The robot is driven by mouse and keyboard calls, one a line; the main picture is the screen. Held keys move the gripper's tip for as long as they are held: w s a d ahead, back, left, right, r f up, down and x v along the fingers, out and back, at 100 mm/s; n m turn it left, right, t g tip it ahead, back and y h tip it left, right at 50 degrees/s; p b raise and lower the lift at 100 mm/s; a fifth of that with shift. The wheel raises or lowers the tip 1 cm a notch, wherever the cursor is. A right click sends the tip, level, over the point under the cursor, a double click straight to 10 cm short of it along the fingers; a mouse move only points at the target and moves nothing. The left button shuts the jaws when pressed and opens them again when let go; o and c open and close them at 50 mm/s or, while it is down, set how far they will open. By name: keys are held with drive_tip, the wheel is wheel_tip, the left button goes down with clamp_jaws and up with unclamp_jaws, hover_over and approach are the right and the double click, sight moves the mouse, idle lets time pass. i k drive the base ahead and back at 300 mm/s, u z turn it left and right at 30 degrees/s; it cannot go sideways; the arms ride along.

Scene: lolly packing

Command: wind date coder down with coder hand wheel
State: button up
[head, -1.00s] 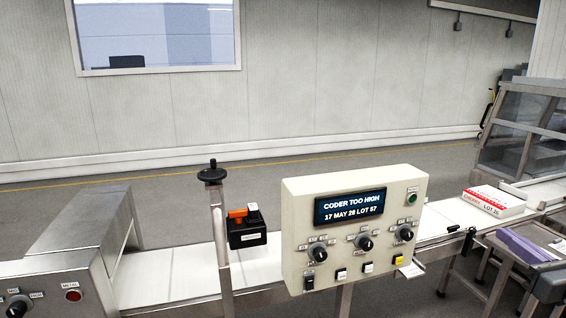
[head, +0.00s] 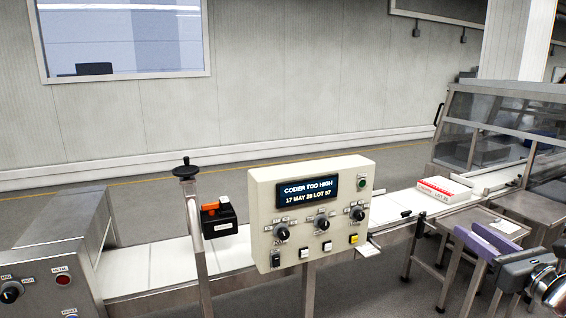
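The coder hand wheel (head: 187,161) is a black wheel with a small upright knob, on top of a metal post beside the conveyor. The date coder (head: 219,221) is a black box with an orange part on top, just right of the post and above the white belt. The control panel (head: 264,195) stands to its right; its display (head: 307,190) reads "CODER TOO HIGH" and "17 MAY 28 LOT 57". My gripper (head: 464,229), with purple fingers on a dark grey body, is at the lower right, far from the wheel. Its fingers look apart, with nothing seen between them.
The conveyor belt (head: 140,276) runs from a metal machine (head: 60,235) at left towards a glazed enclosure (head: 490,130) at right. A red and white carton (head: 444,190) sits on it. A small side table (head: 497,222) stands near my gripper. Floor behind the conveyor is clear.

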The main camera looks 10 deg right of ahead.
sight(187, 171)
drive_tip(key=k, duration=0.9)
drive_tip(key=u, duration=0.2)
drive_tip(key=i, duration=0.55)
drive_tip(key=u, duration=0.8)
drive_tip(key=i, duration=0.7)
drive_tip(key=u, duration=0.25)
drive_tip(key=i, duration=1.4)
drive_tip(key=z, duration=0.35)
